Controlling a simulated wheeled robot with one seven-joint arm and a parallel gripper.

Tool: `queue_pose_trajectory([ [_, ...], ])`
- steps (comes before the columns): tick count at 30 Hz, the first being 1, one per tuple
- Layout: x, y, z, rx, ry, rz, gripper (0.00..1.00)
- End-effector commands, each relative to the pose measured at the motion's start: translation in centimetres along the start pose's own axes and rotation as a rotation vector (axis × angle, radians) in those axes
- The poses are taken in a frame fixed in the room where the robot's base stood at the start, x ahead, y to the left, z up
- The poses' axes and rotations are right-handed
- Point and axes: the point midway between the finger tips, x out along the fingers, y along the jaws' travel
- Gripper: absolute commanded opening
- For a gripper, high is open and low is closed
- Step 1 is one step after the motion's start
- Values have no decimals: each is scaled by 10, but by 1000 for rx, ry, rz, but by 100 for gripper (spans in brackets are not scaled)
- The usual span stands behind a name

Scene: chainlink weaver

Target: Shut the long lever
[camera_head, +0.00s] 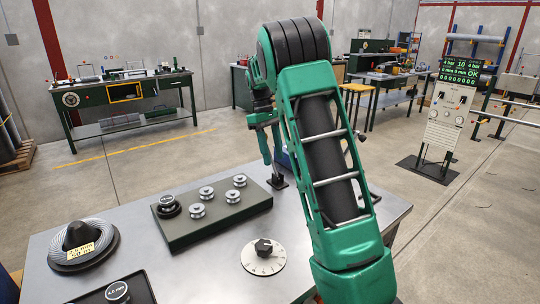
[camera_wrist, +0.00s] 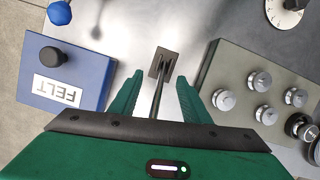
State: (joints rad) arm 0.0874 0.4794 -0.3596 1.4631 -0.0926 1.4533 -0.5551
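A thin dark upright lever (camera_wrist: 157,98) rises from a small slotted metal base plate (camera_wrist: 162,62) on the steel table; I take it to be the long lever. My gripper (camera_wrist: 157,92) is open, with one green finger on each side of the lever and visible gaps to it. The lever's upper end is hidden by my gripper body. In the head view my gripper (camera_head: 264,118) points down above the table's back edge, and the dark base (camera_head: 279,182) shows below it. I cannot tell the lever's exact tilt.
A blue box labelled FELT (camera_wrist: 65,75) with a black knob lies left of the lever; a blue ball (camera_wrist: 61,14) is beyond it. A grey-green block (camera_head: 215,219) with several metal knobs is close on the other side. A round dial (camera_head: 263,262) lies in front.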

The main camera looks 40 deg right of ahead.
Motion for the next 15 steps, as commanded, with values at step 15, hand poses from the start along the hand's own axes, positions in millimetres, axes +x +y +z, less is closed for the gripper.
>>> queue_pose_trajectory([
  [15,-53,1,-2,0,4,2,43],
])
